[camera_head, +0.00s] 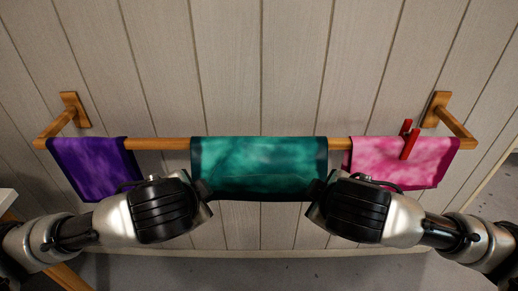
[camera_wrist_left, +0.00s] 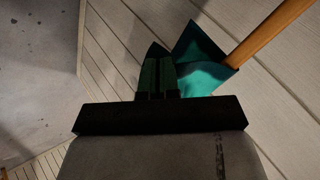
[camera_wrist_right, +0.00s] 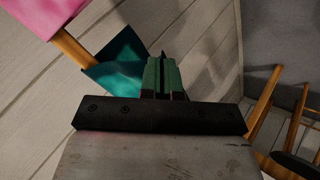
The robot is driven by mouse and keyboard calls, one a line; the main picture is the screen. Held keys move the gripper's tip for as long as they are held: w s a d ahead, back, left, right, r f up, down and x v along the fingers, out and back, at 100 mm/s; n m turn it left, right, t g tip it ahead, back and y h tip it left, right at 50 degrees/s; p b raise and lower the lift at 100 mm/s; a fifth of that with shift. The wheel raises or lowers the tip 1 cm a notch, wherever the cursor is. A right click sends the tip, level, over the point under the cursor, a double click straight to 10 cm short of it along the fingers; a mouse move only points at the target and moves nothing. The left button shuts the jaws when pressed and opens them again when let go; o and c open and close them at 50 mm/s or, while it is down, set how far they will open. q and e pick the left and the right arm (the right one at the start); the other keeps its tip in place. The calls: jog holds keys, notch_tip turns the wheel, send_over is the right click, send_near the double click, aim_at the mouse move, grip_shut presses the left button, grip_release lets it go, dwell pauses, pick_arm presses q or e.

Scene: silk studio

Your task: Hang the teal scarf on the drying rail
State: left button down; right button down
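The teal scarf (camera_head: 260,160) with dark borders lies over the middle of the wooden drying rail (camera_head: 160,143); its front part hangs down toward me. My left gripper (camera_head: 203,189) is at the scarf's lower left edge and my right gripper (camera_head: 315,189) at its lower right edge. In the left wrist view the fingers (camera_wrist_left: 158,75) are closed together at the scarf (camera_wrist_left: 200,78). In the right wrist view the fingers (camera_wrist_right: 161,75) are likewise closed at the scarf's edge (camera_wrist_right: 120,68). The exact pinch is partly hidden by the fingers.
A purple scarf (camera_head: 95,168) hangs at the left of the rail. A pink scarf (camera_head: 390,165) hangs at the right, with red pegs (camera_head: 410,143) on it. Bare rail shows on both sides of the teal scarf. A panelled wall (camera_head: 260,70) stands behind.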

pick_arm(q)
jog(key=shift+w+f, duration=0.1)
jog(key=shift+f, duration=0.4)
pick_arm(e)
jog(key=shift+w+f, duration=0.1)
jog(key=shift+f, duration=0.4)
pick_arm(q)
jog(key=c, duration=1.1)
grip_release()
pick_arm(e)
jog(key=c, duration=1.1)
grip_release()
